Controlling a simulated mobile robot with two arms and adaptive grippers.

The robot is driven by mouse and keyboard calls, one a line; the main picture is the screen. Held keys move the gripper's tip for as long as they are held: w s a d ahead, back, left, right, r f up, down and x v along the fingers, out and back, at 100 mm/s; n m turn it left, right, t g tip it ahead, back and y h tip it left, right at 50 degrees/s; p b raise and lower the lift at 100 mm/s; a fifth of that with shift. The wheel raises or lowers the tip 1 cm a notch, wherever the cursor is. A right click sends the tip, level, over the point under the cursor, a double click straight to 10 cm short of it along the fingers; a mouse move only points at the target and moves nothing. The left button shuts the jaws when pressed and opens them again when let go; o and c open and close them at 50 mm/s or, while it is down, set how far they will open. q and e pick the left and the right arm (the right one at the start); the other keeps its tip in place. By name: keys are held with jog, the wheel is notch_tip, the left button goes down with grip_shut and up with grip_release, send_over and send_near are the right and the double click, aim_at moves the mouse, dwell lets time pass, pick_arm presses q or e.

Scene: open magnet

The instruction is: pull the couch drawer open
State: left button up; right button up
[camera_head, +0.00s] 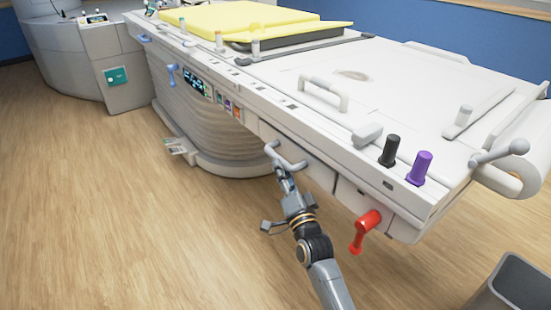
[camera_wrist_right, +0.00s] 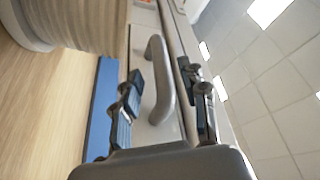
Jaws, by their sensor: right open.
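The couch drawer (camera_head: 319,173) is a pale panel in the long side of the couch, and it looks flush with the side. Its grey bar handle (camera_head: 285,158) is a curved loop; it also shows large in the right wrist view (camera_wrist_right: 160,82). My right gripper (camera_head: 284,179) is at the handle, reaching up from the floor side. In the right wrist view its two fingers (camera_wrist_right: 162,78) are apart, with the handle between them and a gap on both sides. In the head view the gripper partly hides the handle's lower part. My left gripper is not in view.
The white couch top (camera_head: 400,85) carries a yellow pad (camera_head: 235,18) and black and purple knobs (camera_head: 421,167). A red lever (camera_head: 366,230) juts out right of the drawer. A grey bin (camera_head: 515,285) stands at the lower right. The wooden floor (camera_head: 130,220) in front is clear.

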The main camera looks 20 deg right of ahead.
aim_at(277, 157)
pick_arm(q)
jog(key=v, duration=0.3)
jog(key=shift+b, duration=0.35)
pick_arm(e)
jog(key=x, duration=0.6)
jog(key=shift+c, duration=0.5)
grip_shut()
